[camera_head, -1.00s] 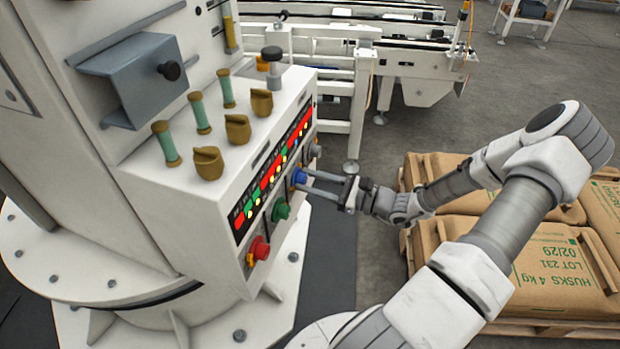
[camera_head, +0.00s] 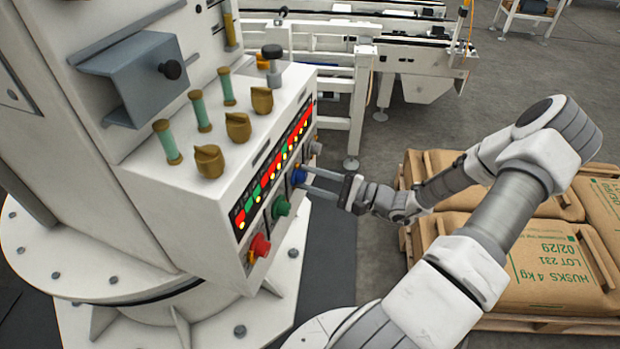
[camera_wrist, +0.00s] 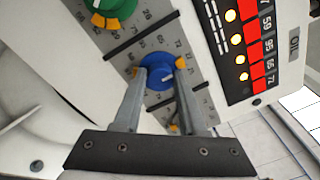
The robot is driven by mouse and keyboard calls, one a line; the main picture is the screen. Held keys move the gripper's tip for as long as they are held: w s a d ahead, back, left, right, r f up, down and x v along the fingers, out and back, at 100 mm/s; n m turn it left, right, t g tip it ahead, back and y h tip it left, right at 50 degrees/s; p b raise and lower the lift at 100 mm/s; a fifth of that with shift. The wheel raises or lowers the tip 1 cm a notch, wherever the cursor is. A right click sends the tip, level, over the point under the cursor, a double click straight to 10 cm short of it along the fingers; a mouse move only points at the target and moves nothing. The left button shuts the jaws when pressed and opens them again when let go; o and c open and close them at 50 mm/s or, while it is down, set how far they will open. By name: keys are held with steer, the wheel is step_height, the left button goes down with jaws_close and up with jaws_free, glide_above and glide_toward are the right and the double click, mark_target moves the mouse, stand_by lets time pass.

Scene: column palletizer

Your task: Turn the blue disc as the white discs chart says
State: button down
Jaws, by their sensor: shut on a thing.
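The blue disc (camera_head: 298,176) is a knob on the front panel of the white cabinet. In the wrist view the blue disc (camera_wrist: 158,72) has a pale pointer mark and an orange marker at its upper right, with printed numbers around it. My gripper (camera_head: 305,181) reaches it from the right. In the wrist view my gripper (camera_wrist: 160,74) has one finger on each side of the disc, shut on it. The fingers hide parts of its rim. A strip of red and green cells with round lights (camera_head: 271,172) runs above the knobs; I cannot make out a chart of plainly white discs.
A green knob (camera_head: 281,207) and a red knob (camera_head: 260,245) sit nearer on the same panel, and a grey knob (camera_head: 315,148) sits beyond. Sacks on a pallet (camera_head: 520,270) lie right, below my arm.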

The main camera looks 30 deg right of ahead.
stand_by(0.3)
steer(key=shift+c, duration=2.3)
jaws_free()
steer(key=p+v, duration=0.2)
steer(key=v, duration=1.5)
steer(key=shift+d, duration=0.15)
steer(key=shift+s+f, duration=0.1)
